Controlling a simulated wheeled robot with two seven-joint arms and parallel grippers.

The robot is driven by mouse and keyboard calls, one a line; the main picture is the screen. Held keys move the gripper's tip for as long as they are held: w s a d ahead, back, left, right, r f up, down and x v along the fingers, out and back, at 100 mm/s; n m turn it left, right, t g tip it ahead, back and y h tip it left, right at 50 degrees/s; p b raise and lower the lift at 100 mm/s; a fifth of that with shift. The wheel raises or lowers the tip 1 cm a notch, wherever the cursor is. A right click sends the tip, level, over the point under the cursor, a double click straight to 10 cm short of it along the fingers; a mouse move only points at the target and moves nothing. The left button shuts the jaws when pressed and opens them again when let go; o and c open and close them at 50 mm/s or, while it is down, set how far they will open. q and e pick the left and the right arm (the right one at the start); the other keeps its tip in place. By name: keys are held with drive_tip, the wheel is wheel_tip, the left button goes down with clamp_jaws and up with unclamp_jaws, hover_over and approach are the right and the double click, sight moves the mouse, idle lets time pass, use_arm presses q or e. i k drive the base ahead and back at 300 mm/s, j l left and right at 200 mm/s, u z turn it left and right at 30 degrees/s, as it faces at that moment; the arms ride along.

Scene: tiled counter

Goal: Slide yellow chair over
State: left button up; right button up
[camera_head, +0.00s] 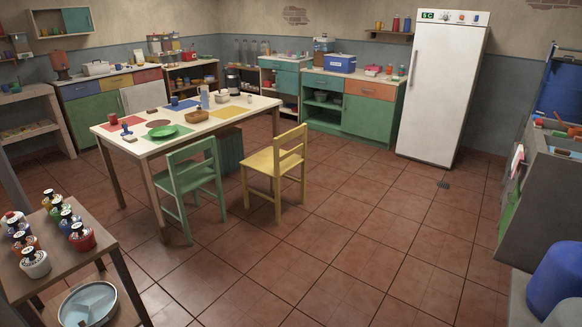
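The yellow chair (267,163) stands upright on the tiled floor near the right end of the table. Its slatted back is on the right side and its seat is towards the table. It stands to the right of the green chair (190,177), with a gap between them. The white-topped table (190,131) is behind and to the left of the yellow chair. Neither my left nor my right gripper is in view, and nothing is seen touching the chair.
Open floor (350,235) spreads in front and right of the yellow chair. A shelf with several bottles (110,238) stands at the lower left. A white fridge (445,90) is at the back right, and a grey sink unit (540,195) is at the right edge.

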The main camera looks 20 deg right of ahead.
sight(275, 162)
drive_tip(key=i+l, duration=0.25)
drive_tip(key=i, duration=0.25)
drive_tip(key=i+l, duration=0.25)
drive_tip(key=i, duration=0.25)
drive_tip(key=i+l, duration=0.25)
drive_tip(key=i, duration=0.3)
drive_tip(key=i+l, duration=0.2)
drive_tip(key=i, duration=0.3)
drive_tip(key=i+l, duration=0.25)
drive_tip(key=i, duration=0.25)
drive_tip(key=i+l, duration=0.25)
drive_tip(key=i, duration=0.25)
drive_tip(key=i+l, duration=0.25)
drive_tip(key=i, duration=0.25)
